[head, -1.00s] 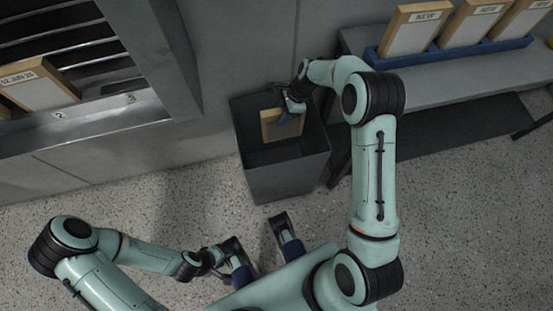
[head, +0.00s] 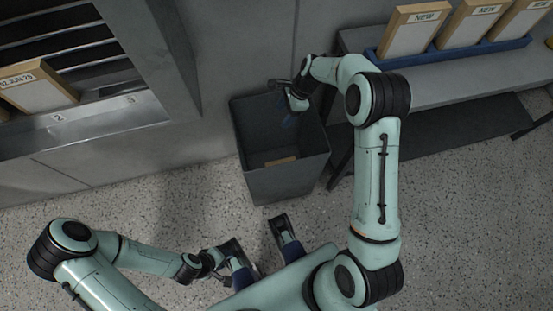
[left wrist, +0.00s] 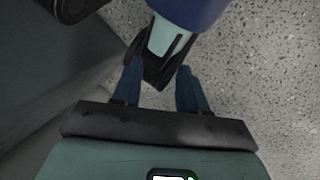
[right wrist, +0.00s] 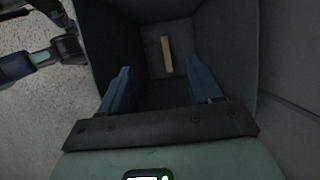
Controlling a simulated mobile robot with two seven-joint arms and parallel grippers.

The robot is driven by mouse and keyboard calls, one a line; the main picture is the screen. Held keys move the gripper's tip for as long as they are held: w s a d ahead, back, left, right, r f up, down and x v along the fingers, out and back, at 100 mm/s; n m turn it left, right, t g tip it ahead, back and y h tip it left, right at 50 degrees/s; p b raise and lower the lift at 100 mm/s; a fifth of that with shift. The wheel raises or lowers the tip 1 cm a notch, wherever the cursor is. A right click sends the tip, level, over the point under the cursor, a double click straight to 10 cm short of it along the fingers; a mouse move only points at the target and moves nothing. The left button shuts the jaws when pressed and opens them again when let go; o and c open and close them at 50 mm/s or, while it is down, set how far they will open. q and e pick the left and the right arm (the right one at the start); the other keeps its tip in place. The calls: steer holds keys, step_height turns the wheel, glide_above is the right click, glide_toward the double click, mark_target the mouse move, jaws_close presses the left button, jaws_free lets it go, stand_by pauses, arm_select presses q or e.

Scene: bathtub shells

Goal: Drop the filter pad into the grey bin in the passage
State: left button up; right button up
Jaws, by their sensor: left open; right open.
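The grey bin (head: 286,183) stands on the floor against the wall, between the slotted cabinet and the bench. The filter pad (head: 281,161) lies inside it, low down, with only a tan edge of its frame showing; it also shows as a narrow tan strip in the right wrist view (right wrist: 167,54). My right gripper (head: 287,118) is open and empty over the bin's opening, its blue fingers apart and clear of the pad. My left gripper (left wrist: 158,84) is open and empty, low near my body in the head view (head: 262,268).
A blue rack (head: 457,49) on the grey bench (head: 465,75) holds several framed pads marked NEW. A dated pad (head: 40,88) sits in the slotted cabinet (head: 140,106) at left. Speckled floor (head: 450,210) is free at lower right.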

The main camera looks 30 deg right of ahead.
steer(key=p+v, duration=0.1)
steer(key=v, duration=1)
steer(key=shift+p, duration=0.4)
steer(key=shift+s+f, duration=0.1)
